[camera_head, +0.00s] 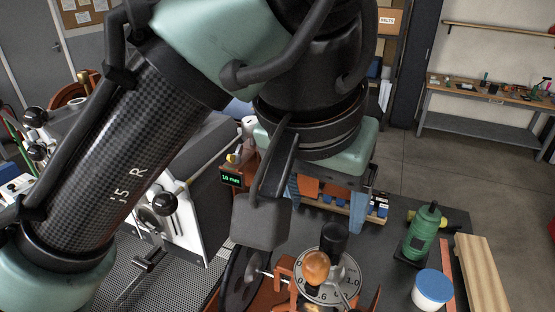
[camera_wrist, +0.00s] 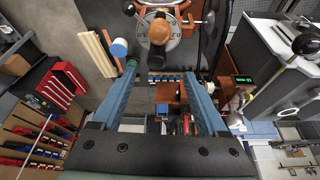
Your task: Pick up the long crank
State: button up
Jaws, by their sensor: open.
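My gripper (camera_wrist: 163,82) is open, its two blue fingers apart with nothing held between them. It also shows in the head view (camera_head: 325,205), pointing down over the dark bench, partly behind my arm. I cannot tell surely which part is the long crank. An orange wooden knob (camera_head: 316,267) stands over a round numbered dial (camera_head: 345,285), in front of my gripper; the knob also shows at the top of the wrist view (camera_wrist: 159,31). A rod with a black knob (camera_head: 163,202) is on the grey machine; a similar one shows in the wrist view (camera_wrist: 305,43).
A dark wheel (camera_head: 240,280) is left of the dial.

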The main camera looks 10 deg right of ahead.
aim_at(330, 243)
jog(key=x, duration=0.7)
jog(key=shift+s+d+p, duration=0.1)
jog(key=shift+p, duration=0.3)
jog(key=shift+p+x, duration=1.15)
jog(key=shift+x, duration=1.5)
jog(key=shift+s+d, duration=0.1)
jog(key=shift+s, duration=0.05)
grip_shut()
jog(key=shift+r, duration=0.1)
